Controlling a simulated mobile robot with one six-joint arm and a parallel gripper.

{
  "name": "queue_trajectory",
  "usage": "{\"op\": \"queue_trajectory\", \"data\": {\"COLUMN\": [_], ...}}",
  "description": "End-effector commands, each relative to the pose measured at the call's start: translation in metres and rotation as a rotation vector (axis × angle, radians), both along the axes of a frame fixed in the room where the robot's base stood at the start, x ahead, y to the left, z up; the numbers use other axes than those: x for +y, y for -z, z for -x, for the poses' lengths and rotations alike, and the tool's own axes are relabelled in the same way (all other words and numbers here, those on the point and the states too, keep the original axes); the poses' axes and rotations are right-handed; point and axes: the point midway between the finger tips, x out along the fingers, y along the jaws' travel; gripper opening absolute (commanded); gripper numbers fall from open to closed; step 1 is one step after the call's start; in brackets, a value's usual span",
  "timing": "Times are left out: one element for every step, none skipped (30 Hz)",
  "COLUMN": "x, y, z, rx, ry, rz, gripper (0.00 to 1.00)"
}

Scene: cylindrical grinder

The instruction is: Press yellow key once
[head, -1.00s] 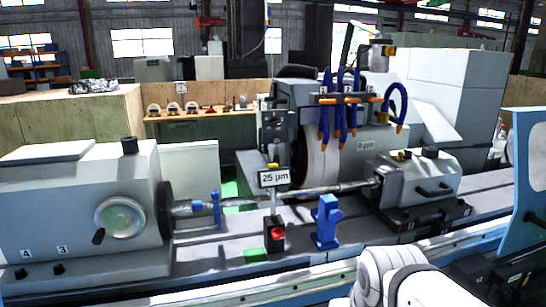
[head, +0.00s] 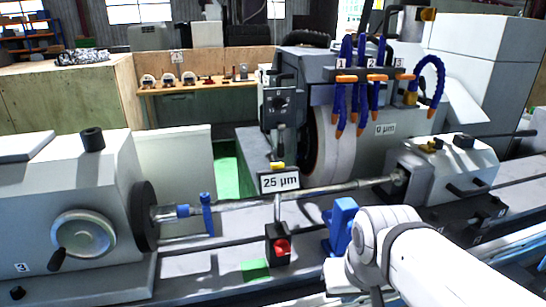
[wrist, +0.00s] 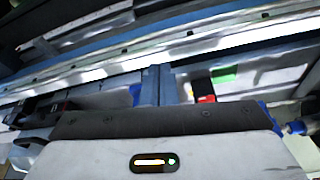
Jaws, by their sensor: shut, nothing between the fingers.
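A small yellow piece (head: 278,165), which looks like the yellow key, sits on top of the "25 µm" display (head: 279,182) in the head view. The display stands on a thin post above a black base with a red knob (head: 282,247). The yellow piece cannot be made out in the wrist view. My gripper (wrist: 159,72) shows there with its two narrow fingers together and empty. The red knob (wrist: 204,90) lies to the right of the fingers. In the head view my white arm is at lower right, and the fingertips are not clearly seen.
A blue fixture (head: 341,224) stands between the display and my arm. A long shaft (head: 320,191) spans from the headstock (head: 90,200) to the tailstock (head: 450,170). Blue coolant hoses (head: 362,85) hang before the grinding wheel (head: 333,145). A green patch (head: 255,270) lies left of the black base.

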Motion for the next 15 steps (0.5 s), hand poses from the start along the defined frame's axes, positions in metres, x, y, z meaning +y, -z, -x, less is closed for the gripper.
{"op": "queue_trajectory", "data": {"x": [0.0, 0.001, 0.002, 0.003, 0.003, 0.003, 0.005, 0.007, 0.012, 0.016, 0.02, 0.027, 0.033, 0.039, 0.047], "y": [-0.002, -0.004, -0.009, -0.014, -0.022, -0.033, -0.044, -0.055, -0.072, -0.086, -0.099, -0.117, -0.13, -0.143, -0.158], "z": [-0.001, -0.004, -0.008, -0.013, -0.02, -0.032, -0.042, -0.054, -0.072, -0.086, -0.101, -0.123, -0.138, -0.154, -0.174], "rx": [0.0, -0.001, -0.003, -0.004, -0.007, -0.01, -0.015, -0.018, -0.024, -0.028, -0.032, -0.036, -0.039, -0.043, -0.045], "ry": [0.002, 0.005, 0.01, 0.016, 0.019, 0.029, 0.044, 0.06, 0.086, 0.107, 0.129, 0.161, 0.184, 0.207, 0.238], "rz": [-0.002, -0.002, -0.006, -0.01, -0.015, -0.024, -0.034, -0.043, -0.059, -0.072, -0.085, -0.105, -0.122, -0.138, -0.159], "gripper": [0.0, 0.0, 0.0, 0.0, 0.0, 0.0, 0.0, 0.0, 0.0, 0.0, 0.0, 0.0, 0.0, 0.0, 0.0]}}
